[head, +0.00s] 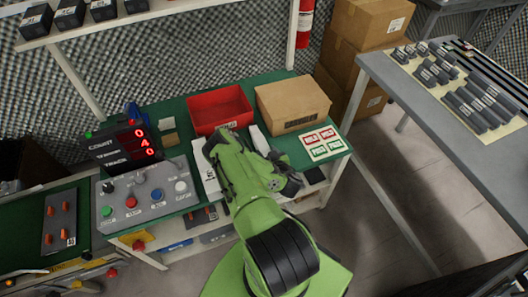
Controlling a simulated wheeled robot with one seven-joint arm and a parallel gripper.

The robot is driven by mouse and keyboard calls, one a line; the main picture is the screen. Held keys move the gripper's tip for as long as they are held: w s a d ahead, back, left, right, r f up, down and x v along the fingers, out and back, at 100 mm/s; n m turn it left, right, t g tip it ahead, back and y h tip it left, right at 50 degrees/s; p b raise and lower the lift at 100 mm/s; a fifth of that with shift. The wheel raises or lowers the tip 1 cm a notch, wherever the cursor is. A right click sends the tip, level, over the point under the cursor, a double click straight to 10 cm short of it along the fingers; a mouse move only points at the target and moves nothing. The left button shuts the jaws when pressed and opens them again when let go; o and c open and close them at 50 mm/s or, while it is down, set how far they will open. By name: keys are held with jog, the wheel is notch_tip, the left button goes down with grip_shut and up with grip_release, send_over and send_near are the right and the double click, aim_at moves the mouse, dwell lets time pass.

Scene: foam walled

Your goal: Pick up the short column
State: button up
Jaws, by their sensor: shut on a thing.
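My green arm reaches over the green-topped workbench (178,112), and my gripper (287,183) is low over its front right part. The gripper is small, dark and partly covered by my own wrist. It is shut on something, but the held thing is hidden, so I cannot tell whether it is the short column. A white tray or device (207,168) shows in part beside and behind my wrist. Several grey blocks (432,72) of differing lengths stand in rows on the grey table (385,78) at the right; I cannot single out a short column among them.
A red bin (219,106), a cardboard box (292,104) and a label sheet (321,143) are on the bench. A counter display (122,146) and a button panel (146,196) stand left. Stacked cartons (366,22) are behind. Floor between the tables is clear.

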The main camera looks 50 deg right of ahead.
grip_shut()
jog(key=shift+r, duration=0.15)
notch_tip(320, 180, up, 10)
jog(key=p, duration=0.4)
jog(key=shift+p, duration=0.3)
